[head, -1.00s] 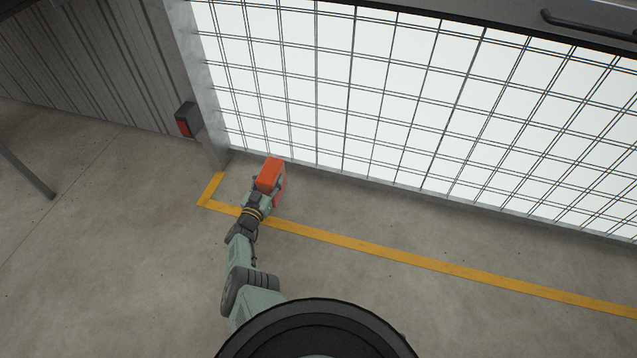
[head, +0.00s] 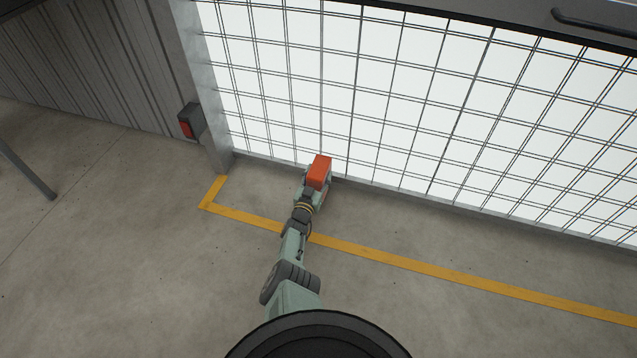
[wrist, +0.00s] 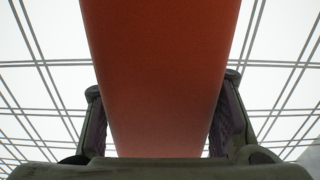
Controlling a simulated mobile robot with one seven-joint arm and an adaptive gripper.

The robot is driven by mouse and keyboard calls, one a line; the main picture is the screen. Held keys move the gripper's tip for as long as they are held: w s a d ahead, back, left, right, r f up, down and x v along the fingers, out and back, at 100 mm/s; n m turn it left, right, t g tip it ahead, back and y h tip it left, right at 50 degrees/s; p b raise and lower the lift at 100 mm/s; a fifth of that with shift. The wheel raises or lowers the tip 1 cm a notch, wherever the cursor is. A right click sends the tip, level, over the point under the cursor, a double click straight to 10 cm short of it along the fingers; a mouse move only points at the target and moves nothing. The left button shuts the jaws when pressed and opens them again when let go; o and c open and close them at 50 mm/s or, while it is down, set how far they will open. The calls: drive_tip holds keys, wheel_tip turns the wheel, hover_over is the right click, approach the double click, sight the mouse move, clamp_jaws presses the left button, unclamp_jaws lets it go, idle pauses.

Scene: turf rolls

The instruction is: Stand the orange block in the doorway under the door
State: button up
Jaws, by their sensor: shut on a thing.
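The orange block (head: 319,170) is in my gripper (head: 314,183), in front of the white mesh at the doorway. In the wrist view the block (wrist: 160,80) fills the middle, with a finger of my gripper (wrist: 160,128) against each side. The block looks upright in the head view; I cannot tell whether its lower end touches the floor. The door is the dark panel (head: 450,22) along the top of the head view, above the white mesh. The block's lower part is hidden by my gripper.
A yellow line (head: 420,265) on the concrete floor runs along the doorway, with a corner at left. A grey post (head: 205,110) with a dark box and red face (head: 190,122) stands left. A dark bar (head: 28,170) is at far left. Floor to the right is clear.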

drive_tip(key=shift+f+b, duration=0.8)
drive_tip(key=shift+f, duration=0.7)
drive_tip(key=o, duration=1.2)
drive_tip(key=shift+r, duration=0.1)
drive_tip(key=shift+r+p, duration=0.2)
drive_tip(key=shift+p, duration=0.15)
drive_tip(key=shift+s+a+r+p, duration=0.1)
drive_tip(key=shift+s+r+p, duration=0.15)
drive_tip(key=shift+p, duration=0.2)
drive_tip(key=p+v, duration=0.3)
drive_tip(key=v, duration=0.2)
drive_tip(key=p+v, duration=0.4)
drive_tip(key=v, duration=0.2)
drive_tip(key=shift+s+f, duration=0.2)
drive_tip(key=shift+s, duration=0.05)
